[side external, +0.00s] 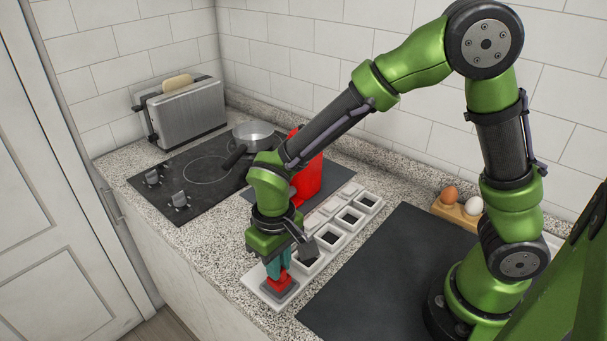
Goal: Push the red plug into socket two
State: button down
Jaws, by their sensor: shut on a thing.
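The red plug (281,285) is low between the teal fingertips of my gripper (279,268), which is shut on it. It is at the near end of a long white socket strip (251,281), over a grey square piece. I cannot tell whether the plug sits in a socket or just above it. Several dark square sockets (333,239) run in a row up the strip to the far right. My gripper points down and hides part of the strip's near half. No socket numbers are readable.
A red container (309,178) stands on a dark mat behind my wrist. A pan (254,135) is on the black cooktop (187,170), near a toaster (182,112). A dark board (370,280) lies clear to the strip's right. Eggs sit in a wooden holder (455,212).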

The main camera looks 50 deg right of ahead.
notch_tip(320, 180, up, 2)
jog(key=shift+r, duration=0.25)
jog(key=s+d+r, duration=0.1)
jog(key=s+d, duration=0.6)
jog(key=s, duration=0.6)
jog(key=w+d+r, duration=0.4)
jog(key=w+d, duration=0.5)
jog(key=w, duration=0.4)
jog(key=shift+d, duration=0.25)
jog(key=shift+f, duration=2.95)
